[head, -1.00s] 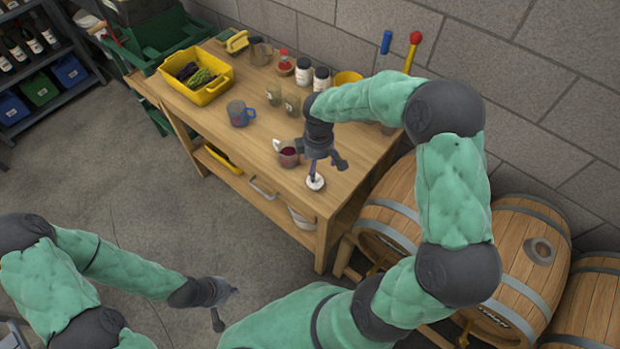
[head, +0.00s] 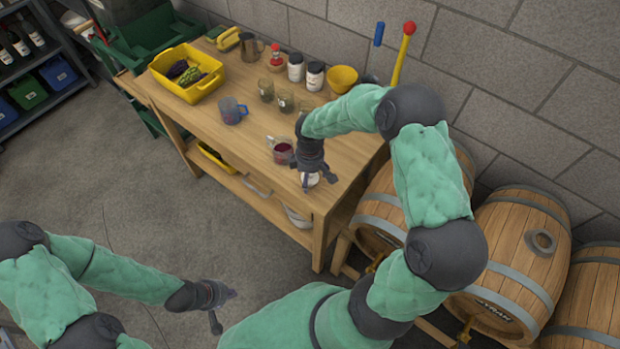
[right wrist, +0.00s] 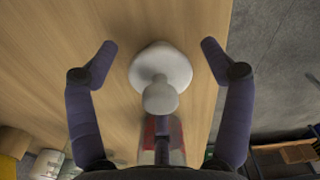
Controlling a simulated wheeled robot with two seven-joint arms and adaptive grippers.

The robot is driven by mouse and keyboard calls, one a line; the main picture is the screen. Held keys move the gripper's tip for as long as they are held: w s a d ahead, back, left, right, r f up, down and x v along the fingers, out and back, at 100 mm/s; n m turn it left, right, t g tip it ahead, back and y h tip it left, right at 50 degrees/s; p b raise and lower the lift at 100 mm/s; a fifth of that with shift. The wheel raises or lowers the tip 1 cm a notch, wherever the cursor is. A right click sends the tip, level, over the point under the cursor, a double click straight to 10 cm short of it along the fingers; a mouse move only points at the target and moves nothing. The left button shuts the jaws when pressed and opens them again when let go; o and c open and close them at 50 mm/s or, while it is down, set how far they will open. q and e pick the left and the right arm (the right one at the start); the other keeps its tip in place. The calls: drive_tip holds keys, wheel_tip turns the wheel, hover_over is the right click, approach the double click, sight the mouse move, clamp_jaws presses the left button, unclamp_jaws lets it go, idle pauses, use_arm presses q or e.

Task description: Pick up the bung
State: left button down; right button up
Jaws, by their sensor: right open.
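The bung, as I take it, is a pale piece with a wide rounded base and a narrower knob. In the right wrist view the bung (right wrist: 160,70) stands on the wooden bench between my fingers, with a gap on both sides. In the head view the bung (head: 311,180) is mostly hidden behind my right gripper (head: 319,178), near the bench's front right corner. My right gripper (right wrist: 160,60) is open, pointing down over it, holding nothing. My left gripper (head: 218,305) hangs over the floor, its fingers apart and empty.
A measuring jug with red liquid (head: 283,151) stands close behind the right gripper. A blue-handled cup (head: 232,111), yellow crate (head: 187,75), jars (head: 315,77) and yellow bowl (head: 342,79) are farther back on the bench. Barrels (head: 520,250) stand to the right.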

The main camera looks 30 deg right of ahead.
drive_tip(key=c, duration=1.2)
drive_tip(key=shift+r, duration=0.1)
